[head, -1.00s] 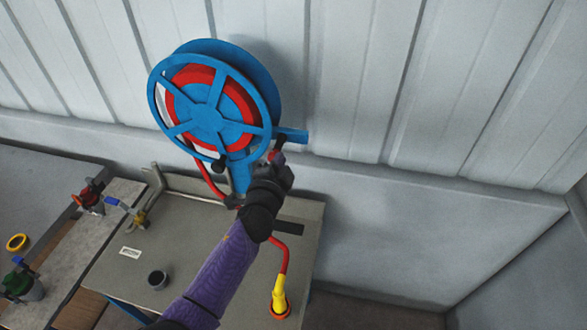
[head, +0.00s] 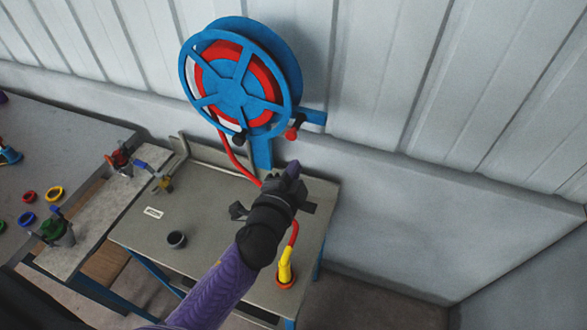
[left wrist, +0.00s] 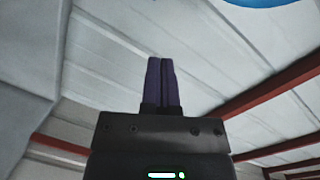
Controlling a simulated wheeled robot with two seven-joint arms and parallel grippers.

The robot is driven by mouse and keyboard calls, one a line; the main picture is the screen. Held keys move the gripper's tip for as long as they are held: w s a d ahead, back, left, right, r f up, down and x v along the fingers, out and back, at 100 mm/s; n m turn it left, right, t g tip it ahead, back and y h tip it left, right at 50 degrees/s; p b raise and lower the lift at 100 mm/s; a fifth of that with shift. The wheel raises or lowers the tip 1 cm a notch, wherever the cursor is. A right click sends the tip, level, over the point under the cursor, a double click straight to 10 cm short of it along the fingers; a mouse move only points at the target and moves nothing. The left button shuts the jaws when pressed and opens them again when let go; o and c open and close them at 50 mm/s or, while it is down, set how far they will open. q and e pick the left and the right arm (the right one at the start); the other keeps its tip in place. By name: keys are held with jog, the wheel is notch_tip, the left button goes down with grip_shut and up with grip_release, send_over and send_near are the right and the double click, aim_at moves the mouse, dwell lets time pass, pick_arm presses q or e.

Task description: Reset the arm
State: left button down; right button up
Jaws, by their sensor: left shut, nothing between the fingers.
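My left gripper (head: 292,170) reaches in over the small table, below the hose reel. Its purple fingers are shut with nothing between them. The left wrist view shows the closed fingers (left wrist: 161,85) pointing up toward the ceiling. The blue and red hose reel (head: 238,85) hangs on the wall behind. A red knob (head: 291,134) at the reel's bracket is apart from the fingers, above them. My right gripper is in neither view.
A grey bench (head: 60,140) with valves and coloured rings stands at left. The floor at right is clear.

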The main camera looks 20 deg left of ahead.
pick_arm(q)
jog(key=shift+d, duration=0.1)
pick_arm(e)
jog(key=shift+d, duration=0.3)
